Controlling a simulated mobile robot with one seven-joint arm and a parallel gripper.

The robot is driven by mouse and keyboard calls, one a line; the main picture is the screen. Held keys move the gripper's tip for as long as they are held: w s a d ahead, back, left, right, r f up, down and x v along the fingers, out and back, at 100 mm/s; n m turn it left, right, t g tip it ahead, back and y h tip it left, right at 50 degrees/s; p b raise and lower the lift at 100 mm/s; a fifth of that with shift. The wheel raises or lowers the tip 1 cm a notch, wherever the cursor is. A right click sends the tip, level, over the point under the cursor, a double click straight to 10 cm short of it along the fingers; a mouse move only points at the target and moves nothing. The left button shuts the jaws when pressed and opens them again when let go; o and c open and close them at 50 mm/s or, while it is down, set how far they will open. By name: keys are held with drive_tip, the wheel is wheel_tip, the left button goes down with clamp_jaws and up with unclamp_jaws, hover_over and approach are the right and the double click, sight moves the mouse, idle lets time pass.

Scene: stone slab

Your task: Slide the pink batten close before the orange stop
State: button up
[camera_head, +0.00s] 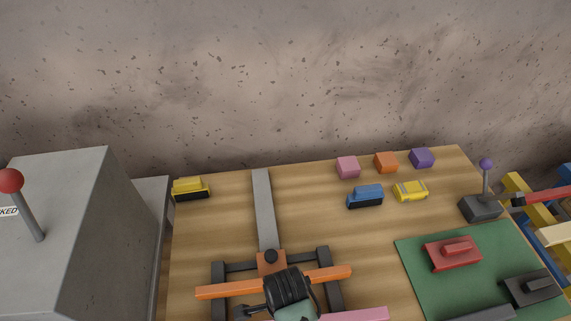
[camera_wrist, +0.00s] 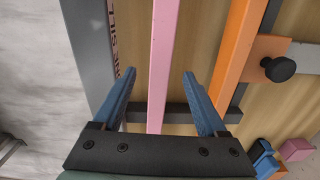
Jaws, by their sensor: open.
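The pink batten (camera_wrist: 162,50) is a long bar that runs up the wrist view; its right end (camera_head: 358,315) shows at the bottom of the head view. The orange stop (camera_wrist: 238,50) is a bar parallel to it on the right, with a gap between them. In the head view the orange stop (camera_head: 225,292) lies across dark rails, beyond the pink batten. My gripper (camera_wrist: 159,74) is open, its blue fingers on either side of the pink batten, the right one towards the orange stop. In the head view my wrist hides much of both bars.
A black knob (camera_wrist: 279,69) sits on the stop's plate, over a grey strip (camera_head: 264,205). A grey lettered sill (camera_wrist: 89,40) lies left of the batten. Small blocks (camera_head: 386,162) stand at the back; a green mat (camera_head: 415,262) with parts lies right.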

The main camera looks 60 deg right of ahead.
drive_tip(key=shift+f, duration=2.45)
drive_tip(key=shift+c, duration=0.2)
clamp_jaws()
